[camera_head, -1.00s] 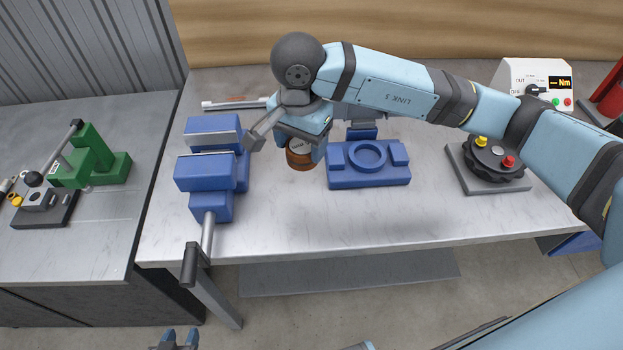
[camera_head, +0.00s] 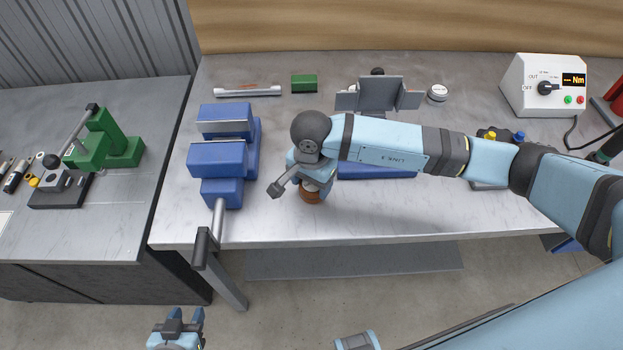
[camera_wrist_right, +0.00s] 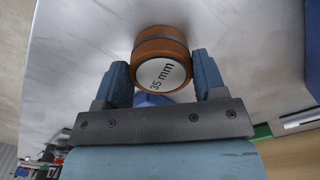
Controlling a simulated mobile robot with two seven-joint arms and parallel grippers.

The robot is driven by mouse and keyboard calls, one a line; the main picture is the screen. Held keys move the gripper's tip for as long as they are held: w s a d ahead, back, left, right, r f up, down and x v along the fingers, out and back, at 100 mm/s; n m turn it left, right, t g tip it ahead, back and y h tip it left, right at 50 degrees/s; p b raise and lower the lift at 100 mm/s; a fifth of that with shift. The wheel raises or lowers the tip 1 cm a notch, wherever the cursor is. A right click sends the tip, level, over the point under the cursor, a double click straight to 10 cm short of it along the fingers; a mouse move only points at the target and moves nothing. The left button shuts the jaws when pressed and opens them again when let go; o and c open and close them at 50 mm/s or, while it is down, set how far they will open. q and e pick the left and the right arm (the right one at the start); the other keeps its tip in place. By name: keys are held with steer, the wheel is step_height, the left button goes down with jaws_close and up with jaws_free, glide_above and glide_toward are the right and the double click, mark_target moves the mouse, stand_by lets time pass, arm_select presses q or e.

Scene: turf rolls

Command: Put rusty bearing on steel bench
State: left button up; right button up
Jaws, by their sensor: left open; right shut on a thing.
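The rusty bearing is a short orange-brown cylinder (camera_head: 312,196) with a dark band and a pale end face marked "35 mm", which shows in the right wrist view (camera_wrist_right: 160,58). My right gripper (camera_wrist_right: 160,80) is shut on it, one finger on each side. In the head view it is over the front part of the steel bench (camera_head: 275,222), just right of the blue vise. The arm hides most of it there, and I cannot tell whether it touches the bench top. My left gripper (camera_head: 184,318) is open and empty, below and in front of the bench.
A blue vise (camera_head: 222,160) stands left of the bearing. A blue fixture (camera_head: 375,172) is partly hidden under my right arm. A torque meter (camera_head: 545,85), a green block (camera_head: 304,83) and a grey bracket (camera_head: 378,98) are at the back. Bare bench lies along the front edge.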

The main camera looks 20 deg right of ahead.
steer(key=shift+f, duration=0.1)
steer(key=o, duration=1.1)
steer(key=shift+o, duration=0.2)
step_height(320, 180, up, 12)
steer(key=b, duration=0.2)
steer(key=shift+r, duration=0.2)
steer(key=shift+f, duration=0.1)
